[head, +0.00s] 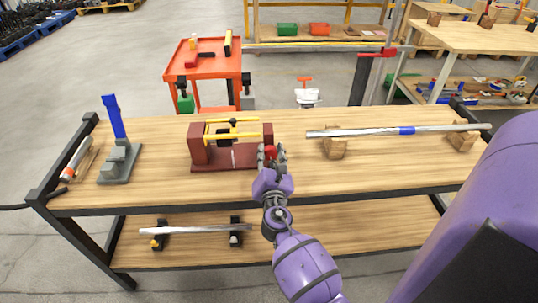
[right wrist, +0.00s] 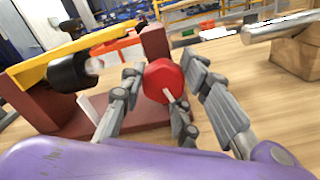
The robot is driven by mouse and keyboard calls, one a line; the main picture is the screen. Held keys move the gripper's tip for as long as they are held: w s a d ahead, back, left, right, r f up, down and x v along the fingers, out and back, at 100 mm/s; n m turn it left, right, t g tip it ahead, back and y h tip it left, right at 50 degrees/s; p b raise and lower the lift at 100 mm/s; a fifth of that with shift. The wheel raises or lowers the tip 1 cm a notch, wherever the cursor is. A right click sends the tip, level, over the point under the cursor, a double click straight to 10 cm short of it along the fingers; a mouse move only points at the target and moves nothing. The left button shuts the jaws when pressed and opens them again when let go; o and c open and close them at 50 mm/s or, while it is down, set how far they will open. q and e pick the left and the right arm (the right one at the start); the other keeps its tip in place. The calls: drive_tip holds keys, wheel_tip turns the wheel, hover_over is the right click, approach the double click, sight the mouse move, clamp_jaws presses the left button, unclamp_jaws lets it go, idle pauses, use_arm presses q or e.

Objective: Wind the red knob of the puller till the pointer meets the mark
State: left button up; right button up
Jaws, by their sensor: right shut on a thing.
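The puller is a yellow frame (head: 232,134) with a black part, set on a dark red stand (head: 198,151) on the bench. It also shows in the right wrist view as a yellow arm (right wrist: 45,72) beside a dark red upright (right wrist: 154,42). The red knob (right wrist: 160,84) is at the puller's right side, with a thin pale strip across its lower edge. My right gripper (right wrist: 168,92) is shut on the red knob, fingers on both sides of it; it shows in the head view (head: 271,155). I cannot make out the pointer or the mark clearly. My left gripper is not in view.
A blue-handled grey tool (head: 118,160) stands at the bench's left. A silver bar (head: 365,132) lies on wooden blocks to the right. Another bar (head: 195,229) rests on the lower shelf. An orange cart (head: 203,70) stands behind. Bare wood surrounds the stand.

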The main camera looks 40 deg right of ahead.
drive_tip(key=shift+w+a+r, duration=0.2)
drive_tip(key=shift+a+r, duration=0.1)
drive_tip(key=shift+a, duration=0.05)
drive_tip(key=o, duration=1)
drive_tip(key=shift+o, duration=0.2)
drive_tip(key=shift+s+d+f, duration=0.15)
drive_tip(key=shift+d, duration=0.05)
drive_tip(key=shift+s+a+f, duration=0.1)
drive_tip(key=shift+s+a, duration=0.15)
drive_tip(key=shift+s, duration=0.2)
drive_tip(key=v, duration=1.1)
